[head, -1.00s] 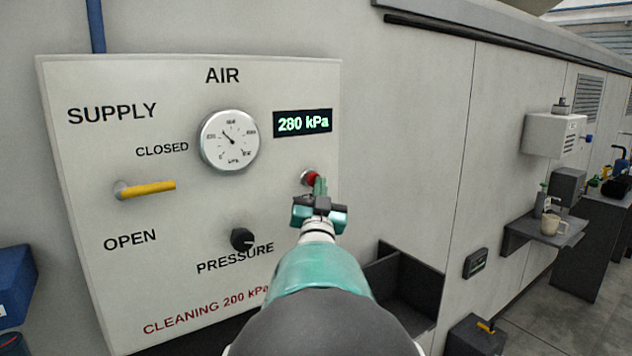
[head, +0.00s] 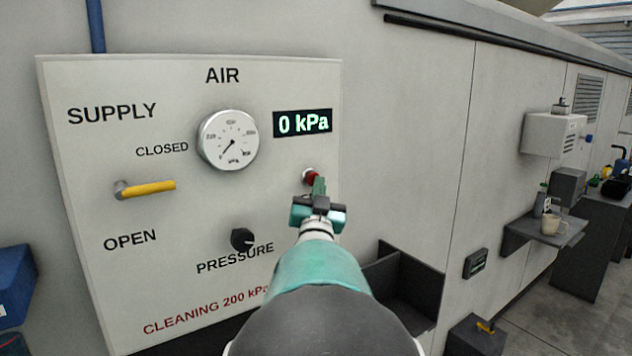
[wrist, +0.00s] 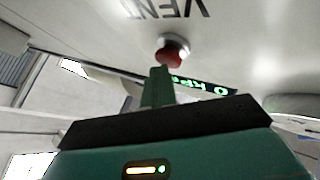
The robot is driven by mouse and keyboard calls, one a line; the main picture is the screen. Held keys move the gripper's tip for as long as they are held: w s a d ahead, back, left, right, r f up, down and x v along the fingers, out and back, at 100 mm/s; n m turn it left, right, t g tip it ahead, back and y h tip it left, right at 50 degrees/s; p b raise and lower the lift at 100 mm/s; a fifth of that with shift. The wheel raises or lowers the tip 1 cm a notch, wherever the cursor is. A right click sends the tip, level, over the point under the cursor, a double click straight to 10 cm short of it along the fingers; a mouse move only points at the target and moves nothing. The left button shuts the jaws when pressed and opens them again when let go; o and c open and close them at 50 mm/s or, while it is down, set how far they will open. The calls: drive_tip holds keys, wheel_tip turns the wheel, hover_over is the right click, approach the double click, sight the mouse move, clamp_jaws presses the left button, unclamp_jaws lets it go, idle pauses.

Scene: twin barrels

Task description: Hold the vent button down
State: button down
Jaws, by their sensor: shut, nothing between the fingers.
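The red vent button (head: 311,176) sits on the right side of the white AIR panel (head: 70,200), and it also shows in the wrist view (wrist: 172,52) near upside-down VENT lettering. My gripper (head: 319,184) is shut and empty, with its fingertips at the button's face. In the wrist view the green fingers (wrist: 158,85) end at the button and appear to touch it. The fingers hide part of the button, so how far it is pushed in is hard to see. The display (head: 303,123) reads 0 kPa and the gauge (head: 229,140) needle points low left.
The yellow supply lever (head: 148,188) lies level, between CLOSED and OPEN. A black pressure knob (head: 242,239) is below the gauge. A dark open bin (head: 405,285) is right of my arm. A shelf with a cup (head: 552,225) is farther right.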

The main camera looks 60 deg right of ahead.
drive_tip(key=shift+s+a, duration=0.4)
drive_tip(key=shift+s, duration=0.4)
drive_tip(key=shift+s+a, duration=0.4)
drive_tip(key=shift+s, duration=0.35)
drive_tip(key=shift+s+a, duration=0.35)
drive_tip(key=shift+s, duration=0.4)
drive_tip(key=shift+s+a, duration=0.4)
drive_tip(key=shift+s, duration=0.35)
